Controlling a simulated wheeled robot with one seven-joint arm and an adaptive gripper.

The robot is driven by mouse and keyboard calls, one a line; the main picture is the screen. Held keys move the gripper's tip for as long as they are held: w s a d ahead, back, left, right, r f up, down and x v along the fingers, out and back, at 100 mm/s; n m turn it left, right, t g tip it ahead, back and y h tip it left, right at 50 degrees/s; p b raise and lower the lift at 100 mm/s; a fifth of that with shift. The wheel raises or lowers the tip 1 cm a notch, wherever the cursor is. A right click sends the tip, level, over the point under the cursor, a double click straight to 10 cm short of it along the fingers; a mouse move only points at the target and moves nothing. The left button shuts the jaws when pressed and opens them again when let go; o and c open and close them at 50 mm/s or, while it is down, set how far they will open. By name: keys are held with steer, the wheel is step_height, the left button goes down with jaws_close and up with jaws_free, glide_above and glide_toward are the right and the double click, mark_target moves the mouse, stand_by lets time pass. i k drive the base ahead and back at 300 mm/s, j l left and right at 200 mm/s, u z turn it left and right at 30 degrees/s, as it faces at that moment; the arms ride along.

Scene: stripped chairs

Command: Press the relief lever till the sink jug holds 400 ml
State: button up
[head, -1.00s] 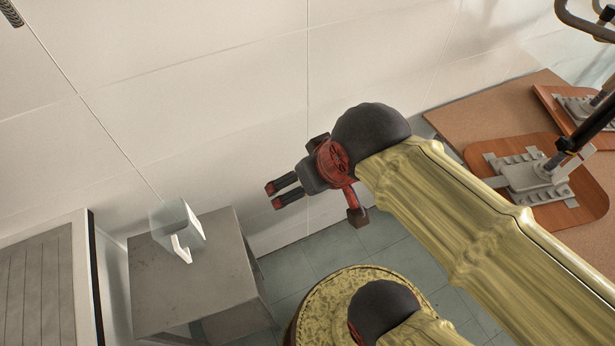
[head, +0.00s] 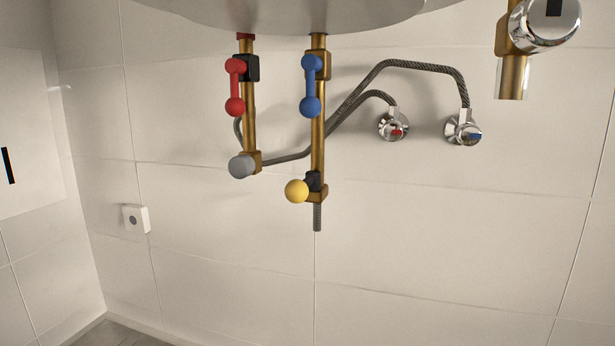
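Two brass pipes hang below a rounded metal body (head: 280,14) at the top of the head view. The left pipe has a red lever (head: 235,87) and a grey knob (head: 241,166) at its lower end. The right pipe has a blue lever (head: 311,86) and a yellow knob (head: 297,191), with a short dark spout (head: 317,217) pointing down below it. No label shows which one is the relief lever. No jug is in view now. My gripper is not in view either.
Braided hoses run to two chrome wall valves, one marked red (head: 394,125) and one marked blue (head: 463,129). A chrome fitting (head: 545,22) on a brass pipe is at the upper right. A small white wall box (head: 136,219) is at the left. The lower wall is bare.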

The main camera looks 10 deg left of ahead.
mark_target(296, 191)
steer(key=i+l, duration=0.3)
steer(key=l, duration=0.2)
steer(key=u, duration=1.65)
